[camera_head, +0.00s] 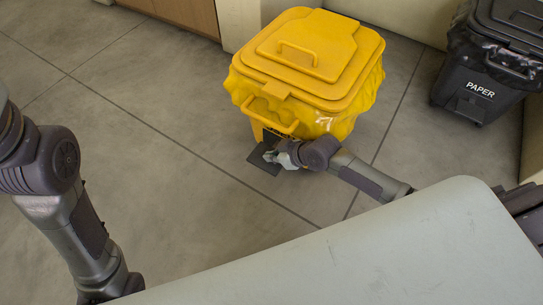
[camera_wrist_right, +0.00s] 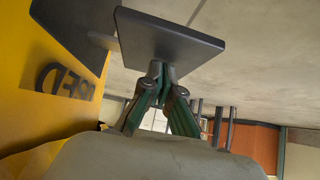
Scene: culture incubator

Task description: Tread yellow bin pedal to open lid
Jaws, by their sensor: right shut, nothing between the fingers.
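The yellow bin (camera_head: 311,62) stands on the floor at the top middle of the head view. Its lid (camera_head: 322,45) lies closed, with yellow bag material bulging around the rim. The dark flat pedal (camera_head: 263,162) sticks out low at the bin's front. It also shows large in the right wrist view (camera_wrist_right: 165,38). My right gripper (camera_head: 270,156) is shut and empty, its tips at the pedal. In the right wrist view its fingertips (camera_wrist_right: 160,70) meet at the pedal's edge; I cannot tell whether they press on it. My left arm is at the left; its gripper is out of view.
A black bin (camera_head: 487,65) marked PAPER stands at the upper right. Wooden cabinet doors (camera_head: 185,12) are at the top left. The grey tiled floor (camera_head: 130,130) left of the yellow bin is clear. The right wrist view shows part of dark lettering (camera_wrist_right: 65,80) on the yellow bin.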

